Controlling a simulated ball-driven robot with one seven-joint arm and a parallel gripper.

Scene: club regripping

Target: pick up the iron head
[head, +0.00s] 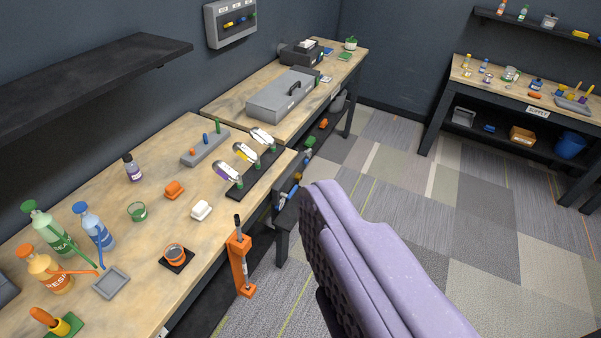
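Three silver club heads stand in a row on a black rack on the left wooden workbench (130,235). The nearest head (227,172) has a purple mark, the middle head (246,153) a yellow one, and the farthest head (262,139) looks mostly silver. I cannot tell which is the iron head. My gripper (345,225), lavender with a dark textured pad, fills the lower middle of the view, over the floor to the right of the bench and apart from the heads. Whether its fingers are open or shut does not show clearly.
An orange clamp (239,262) stands at the bench's front edge. Green (50,229), blue (92,225) and orange (47,268) bottles stand at the left. A grey case (283,94) lies on the far bench. Another workbench (520,92) is at the right, beyond open floor.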

